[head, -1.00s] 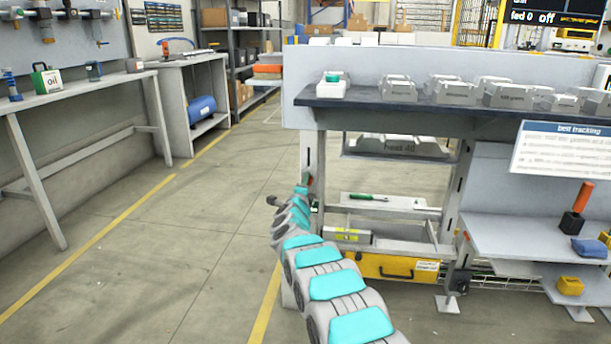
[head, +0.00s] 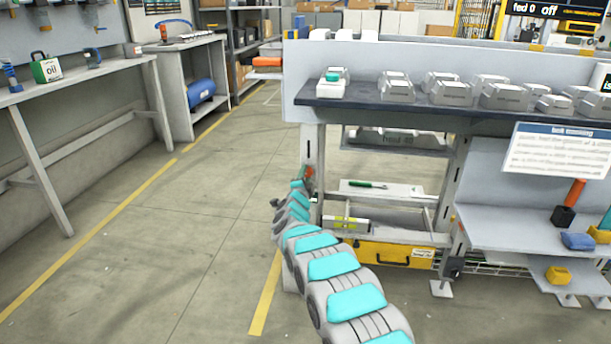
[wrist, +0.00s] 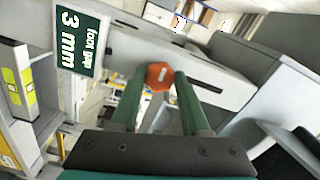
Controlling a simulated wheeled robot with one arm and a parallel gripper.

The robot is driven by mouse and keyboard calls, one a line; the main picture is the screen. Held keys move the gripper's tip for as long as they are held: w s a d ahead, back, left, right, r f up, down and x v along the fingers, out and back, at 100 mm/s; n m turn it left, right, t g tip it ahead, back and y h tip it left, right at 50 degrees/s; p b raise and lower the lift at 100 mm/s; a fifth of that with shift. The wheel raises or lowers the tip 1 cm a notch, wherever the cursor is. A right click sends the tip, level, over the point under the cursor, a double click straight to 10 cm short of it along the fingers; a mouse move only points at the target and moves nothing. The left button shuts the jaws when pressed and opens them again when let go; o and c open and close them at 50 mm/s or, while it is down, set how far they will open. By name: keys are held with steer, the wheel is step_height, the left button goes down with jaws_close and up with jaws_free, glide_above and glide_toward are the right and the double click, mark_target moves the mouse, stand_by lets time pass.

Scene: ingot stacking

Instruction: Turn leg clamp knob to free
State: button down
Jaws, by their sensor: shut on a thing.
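The leg clamp knob (wrist: 160,76) is orange-red and many-sided, with a pale bar mark on its face. It sits on the grey slotted table leg (wrist: 215,86). In the wrist view my gripper (wrist: 160,84) has its two green fingers on either side of the knob, shut on it. In the head view the knob (head: 309,172) shows only as a small reddish spot on the left leg (head: 308,145) of the bench. My arm reaches to it, and my gripper is mostly hidden there behind the arm's links.
A green sign reading "foot gap 3 mm" (wrist: 80,42) is beside the knob. A yellow level (head: 350,224) and a green-handled tool (head: 367,185) lie on shelves under the bench. A yellow drawer (head: 385,258) is below. The floor at left is clear.

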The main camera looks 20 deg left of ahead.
steer(key=shift+c, duration=1.9)
jaws_free()
steer(key=b+v, duration=0.1)
steer(key=v, duration=0.6)
steer(key=shift+s, duration=0.4)
steer(key=shift+d, duration=0.1)
